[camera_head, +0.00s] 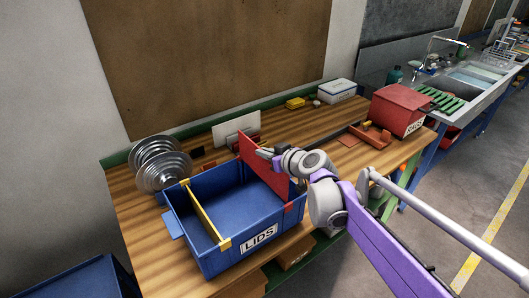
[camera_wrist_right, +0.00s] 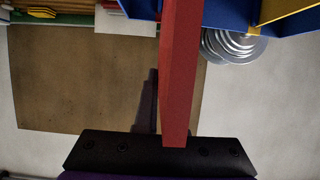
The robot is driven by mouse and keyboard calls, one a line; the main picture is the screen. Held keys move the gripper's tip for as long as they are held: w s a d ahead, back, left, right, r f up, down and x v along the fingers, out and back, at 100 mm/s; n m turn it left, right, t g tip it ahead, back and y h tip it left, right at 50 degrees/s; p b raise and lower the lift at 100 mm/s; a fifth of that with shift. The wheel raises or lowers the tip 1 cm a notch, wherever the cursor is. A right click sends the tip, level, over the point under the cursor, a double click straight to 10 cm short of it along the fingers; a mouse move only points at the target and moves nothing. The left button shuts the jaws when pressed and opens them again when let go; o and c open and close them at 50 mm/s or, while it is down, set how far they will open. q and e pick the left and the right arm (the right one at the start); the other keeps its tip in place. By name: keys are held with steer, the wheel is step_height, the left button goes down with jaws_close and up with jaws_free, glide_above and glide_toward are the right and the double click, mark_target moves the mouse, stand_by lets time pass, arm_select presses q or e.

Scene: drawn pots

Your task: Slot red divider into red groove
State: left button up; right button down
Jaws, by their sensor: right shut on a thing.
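The red divider (camera_head: 262,165) is a flat red panel at the right side of the blue bin labelled LIDS (camera_head: 228,250). It stands well above the bin's back rim. A red mark (camera_head: 289,208) on the front rim, near the right corner, shows below its near end. I cannot tell whether its lower edge sits in the groove. My right gripper (camera_head: 268,152) is shut on the divider's upper part. In the right wrist view the divider (camera_wrist_right: 180,75) appears edge-on, beside the bin (camera_wrist_right: 222,13). My left gripper is not in view.
A yellow divider (camera_head: 205,213) spans the bin to the left. Shiny round lids (camera_head: 163,168) stand in a rack behind the bin's left. A white panel (camera_head: 236,130) stands behind it. A red box (camera_head: 400,110) and a small orange-red tray (camera_head: 371,135) are at the right.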

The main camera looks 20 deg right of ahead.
mark_target(264, 166)
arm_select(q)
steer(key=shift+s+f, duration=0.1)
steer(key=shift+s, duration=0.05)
arm_select(e)
steer(key=shift+s+f, duration=0.1)
steer(key=shift+f, duration=0.1)
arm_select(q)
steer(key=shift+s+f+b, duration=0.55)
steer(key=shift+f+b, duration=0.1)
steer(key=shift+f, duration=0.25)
arm_select(e)
steer(key=shift+f, duration=2.4)
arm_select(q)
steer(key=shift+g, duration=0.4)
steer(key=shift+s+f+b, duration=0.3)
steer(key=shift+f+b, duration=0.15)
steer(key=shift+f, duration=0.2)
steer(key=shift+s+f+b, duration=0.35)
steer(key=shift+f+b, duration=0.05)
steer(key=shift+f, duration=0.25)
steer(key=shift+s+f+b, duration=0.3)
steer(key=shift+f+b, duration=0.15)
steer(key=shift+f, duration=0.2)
arm_select(e)
step_height(264, 166, down, 8)
steer(key=shift+r, duration=0.15)
steer(key=c, duration=0.9)
jaws_free()
